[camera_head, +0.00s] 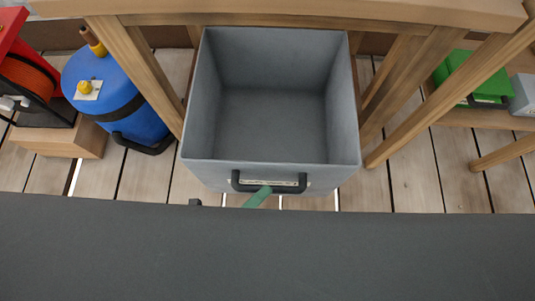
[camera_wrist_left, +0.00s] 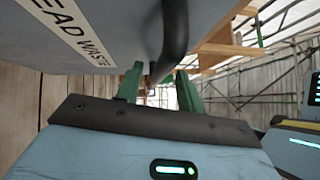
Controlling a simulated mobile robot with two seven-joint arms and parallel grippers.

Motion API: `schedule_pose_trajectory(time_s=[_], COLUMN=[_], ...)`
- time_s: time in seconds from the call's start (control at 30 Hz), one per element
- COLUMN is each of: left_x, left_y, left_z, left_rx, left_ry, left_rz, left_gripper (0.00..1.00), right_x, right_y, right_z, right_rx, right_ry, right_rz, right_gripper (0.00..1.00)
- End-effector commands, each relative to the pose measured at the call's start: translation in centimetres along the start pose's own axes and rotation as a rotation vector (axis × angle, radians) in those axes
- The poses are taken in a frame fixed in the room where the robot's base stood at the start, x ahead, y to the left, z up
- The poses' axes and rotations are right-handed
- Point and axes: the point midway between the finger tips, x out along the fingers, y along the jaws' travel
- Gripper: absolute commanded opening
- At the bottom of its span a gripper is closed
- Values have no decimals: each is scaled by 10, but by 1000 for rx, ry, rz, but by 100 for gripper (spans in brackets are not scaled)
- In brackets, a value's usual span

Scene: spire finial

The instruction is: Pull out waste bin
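The waste bin (camera_head: 272,177) is a grey open-topped box, empty inside, standing in front of the wooden bench between its legs. Its black bar handle (camera_head: 268,187) is on the front face. In the left wrist view, the bin's grey face carries a partly visible label ending in "WASTE", and the handle (camera_wrist_left: 174,35) runs down toward the gap between the fingers. My left gripper (camera_wrist_left: 158,82) has green fingers that stand apart around the handle's lower part. In the head view, one green finger of my left gripper (camera_head: 258,196) shows just under the handle. My right gripper is not in view.
A blue cylinder (camera_head: 118,95) and a red reel unit (camera_head: 25,75) on a wooden block (camera_head: 65,140) stand left of the bin. Bench legs (camera_head: 140,75) flank it. A green box (camera_head: 478,80) sits on a low shelf at right. Plank floor (camera_head: 430,170) is bare at right.

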Motion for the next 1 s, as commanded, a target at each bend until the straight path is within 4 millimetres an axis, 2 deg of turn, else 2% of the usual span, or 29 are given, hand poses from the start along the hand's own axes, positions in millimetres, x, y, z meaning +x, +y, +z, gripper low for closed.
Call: schedule_pose_trajectory(time_s=[0.1, 0.33, 0.5, 1.0], left_x=[-21, -48, -53, -53], left_y=[0, 0, -1, 0], left_z=[0, 0, 0, 0], left_rx=[-2, -1, 0, -1], left_ry=[0, -1, 0, -1], left_rz=[3, 0, -1, -1], left_gripper=[38, 38, 38, 38], right_x=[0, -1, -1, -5], right_y=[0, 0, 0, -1], right_z=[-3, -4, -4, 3], right_rx=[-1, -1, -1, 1], right_ry=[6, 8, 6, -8], right_rz=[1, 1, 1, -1], right_gripper=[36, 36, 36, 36])
